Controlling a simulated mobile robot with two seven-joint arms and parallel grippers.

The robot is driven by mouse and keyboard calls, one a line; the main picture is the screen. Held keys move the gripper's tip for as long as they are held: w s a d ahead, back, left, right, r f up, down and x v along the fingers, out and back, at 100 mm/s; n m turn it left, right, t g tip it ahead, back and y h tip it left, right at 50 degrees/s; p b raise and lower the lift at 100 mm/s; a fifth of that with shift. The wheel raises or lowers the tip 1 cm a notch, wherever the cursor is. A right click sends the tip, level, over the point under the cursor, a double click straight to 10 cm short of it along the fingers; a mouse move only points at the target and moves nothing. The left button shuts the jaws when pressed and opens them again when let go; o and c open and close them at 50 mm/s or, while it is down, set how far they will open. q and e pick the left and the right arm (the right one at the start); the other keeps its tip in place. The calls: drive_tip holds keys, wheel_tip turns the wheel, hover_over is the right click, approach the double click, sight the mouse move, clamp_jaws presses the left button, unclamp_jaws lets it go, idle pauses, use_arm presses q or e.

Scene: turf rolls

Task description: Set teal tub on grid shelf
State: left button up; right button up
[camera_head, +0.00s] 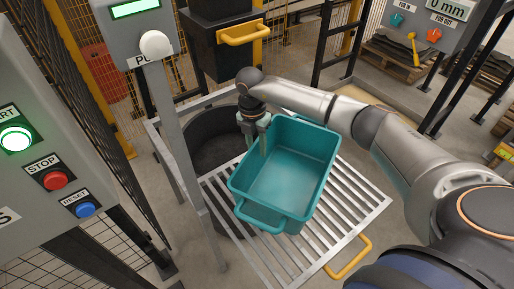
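The teal tub (285,180) is an open, empty rectangular tub with a handle at its near end. It is over the slatted metal grid shelf (340,222), right side up. I cannot tell whether its bottom rests on the slats or is slightly above them. My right gripper (257,141) points down at the tub's far left rim, with one finger inside the wall and one outside, and looks shut on it. My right arm reaches in from the right, behind the tub. My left gripper is not in view.
A dark round bin (213,137) stands left of the tub. A grey post with a white knob (156,45) rises in front. A control panel with START, STOP and RESET buttons (55,180) fills the left. A yellow handle (349,258) sticks out at the shelf's near right edge.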

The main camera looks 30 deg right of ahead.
wheel_tip(320, 180, up, 11)
drive_tip(key=p, duration=0.1)
drive_tip(key=shift+w+a, duration=0.25)
drive_tip(key=shift+w, duration=0.1)
idle(0.3)
